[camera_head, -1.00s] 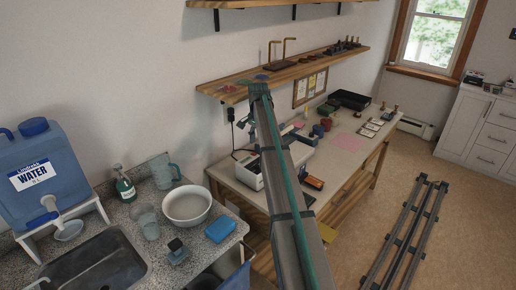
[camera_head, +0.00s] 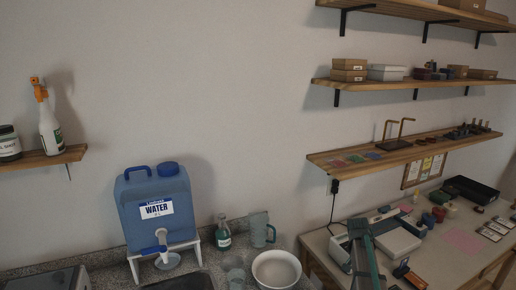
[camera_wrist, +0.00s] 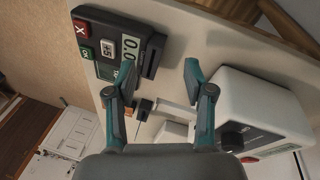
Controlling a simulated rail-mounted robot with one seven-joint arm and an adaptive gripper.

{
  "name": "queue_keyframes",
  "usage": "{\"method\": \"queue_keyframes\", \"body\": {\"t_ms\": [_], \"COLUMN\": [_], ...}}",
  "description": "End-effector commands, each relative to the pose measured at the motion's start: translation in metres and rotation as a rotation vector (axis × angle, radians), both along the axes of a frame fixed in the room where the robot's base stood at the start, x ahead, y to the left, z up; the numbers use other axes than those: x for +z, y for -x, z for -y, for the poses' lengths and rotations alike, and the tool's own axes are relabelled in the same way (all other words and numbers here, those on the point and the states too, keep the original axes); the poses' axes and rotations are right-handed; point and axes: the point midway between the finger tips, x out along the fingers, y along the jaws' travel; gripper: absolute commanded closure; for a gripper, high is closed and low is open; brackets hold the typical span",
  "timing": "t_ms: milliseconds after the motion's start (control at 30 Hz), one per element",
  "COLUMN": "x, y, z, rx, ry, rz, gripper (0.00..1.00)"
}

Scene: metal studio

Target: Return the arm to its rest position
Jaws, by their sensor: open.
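My gripper (camera_wrist: 158,85) shows in the wrist view with its two teal fingers spread apart and nothing between them. Below it in that view are a dark keypad device (camera_wrist: 118,45) with coloured buttons and a display, and a white machine (camera_wrist: 255,110) with a dark knob. Both are on the pale workbench (camera_wrist: 195,30). In the head view, part of my arm stands at the lower right in front of the workbench (camera_head: 445,268). My fingertips cannot be made out in the head view.
A blue water container (camera_head: 157,205) stands on a white stand beside the sink. A green bottle (camera_head: 223,234), a jug (camera_head: 261,230) and a white bowl (camera_head: 276,268) are on the counter. Wall shelves (camera_head: 400,150) hold boxes and small items above the workbench. A spray bottle (camera_head: 48,125) is on the left shelf.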

Motion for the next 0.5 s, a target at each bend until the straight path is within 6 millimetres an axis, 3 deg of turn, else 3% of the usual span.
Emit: {"method": "queue_keyframes", "body": {"t_ms": [33, 100, 333, 500], "x": [-0.011, -0.029, -0.078, -0.125], "y": [0.038, 0.072, 0.177, 0.24], "z": [-0.006, -0.009, -0.024, -0.052], "rx": [0.05, 0.13, 0.399, 0.563], "ry": [0.028, 0.07, 0.159, 0.133], "rz": [-0.028, -0.064, -0.194, -0.283], "gripper": [0.47, 0.47, 0.47, 0.47]}}
